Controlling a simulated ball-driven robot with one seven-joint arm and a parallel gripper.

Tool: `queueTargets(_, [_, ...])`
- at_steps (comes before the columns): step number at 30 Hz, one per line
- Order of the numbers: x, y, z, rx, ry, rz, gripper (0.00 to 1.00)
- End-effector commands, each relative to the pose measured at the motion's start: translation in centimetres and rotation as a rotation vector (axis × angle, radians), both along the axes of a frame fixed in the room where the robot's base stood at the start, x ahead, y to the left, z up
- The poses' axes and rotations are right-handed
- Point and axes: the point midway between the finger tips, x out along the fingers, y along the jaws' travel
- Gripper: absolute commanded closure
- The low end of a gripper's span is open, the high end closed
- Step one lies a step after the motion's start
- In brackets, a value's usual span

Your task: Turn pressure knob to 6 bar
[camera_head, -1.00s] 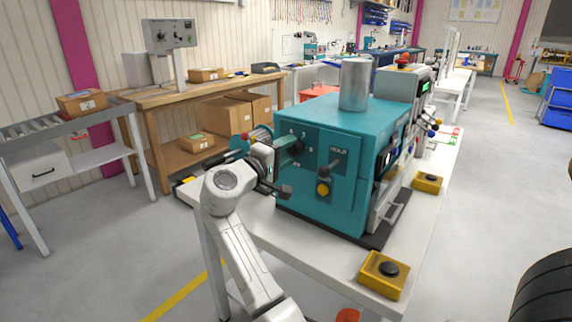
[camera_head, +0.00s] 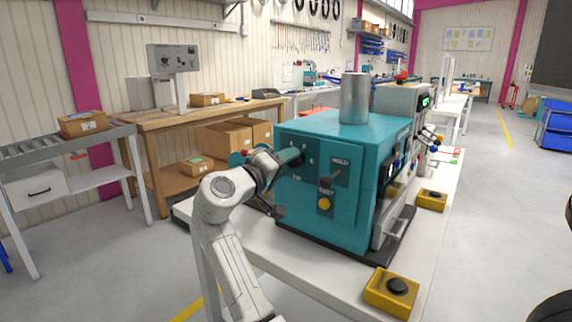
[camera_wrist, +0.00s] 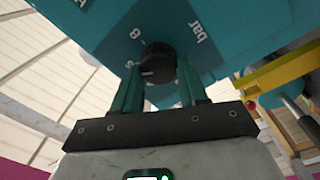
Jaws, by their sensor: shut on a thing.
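The pressure knob (camera_wrist: 157,64) is a dark round knob on the teal machine face, with a pale mark low on its front. Around it are printed marks, including an 8 and the word "bar"; other numbers are partly cut off or hard to read. My gripper (camera_wrist: 157,82) has its two teal fingers on either side of the knob, closed on it. In the head view my gripper (camera_head: 288,158) reaches the left face of the teal machine (camera_head: 345,215) and hides the knob.
A black lever and a yellow button (camera_head: 324,204) sit on the machine's front. A metal cylinder (camera_head: 355,98) stands on top. Yellow boxes with black buttons (camera_head: 390,292) lie on the white table. A wooden bench (camera_head: 150,125) stands behind at left.

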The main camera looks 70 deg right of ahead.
Motion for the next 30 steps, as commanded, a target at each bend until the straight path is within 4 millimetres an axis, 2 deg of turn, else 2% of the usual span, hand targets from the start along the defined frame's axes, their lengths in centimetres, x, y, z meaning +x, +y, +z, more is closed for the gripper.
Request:
queueTargets(6, [-0.1, 0.0, -0.2, 0.005, 0.003, -0.003, 0.88])
queueTargets(7, [0.0, 0.0, -0.2, 0.005, 0.003, -0.003, 0.55])
queueTargets(14, [0.0, 0.0, -0.1, 0.003, 0.002, -0.001, 0.33])
queueTargets(23, [0.1, 0.3, -0.1, 0.001, 0.002, 0.000, 0.32])
queueTargets(26, [0.4, 1.2, -0.1, 0.000, 0.002, 0.002, 0.32])
queueTargets(30, [1.0, 3.5, -0.2, 0.001, 0.003, 0.003, 0.32])
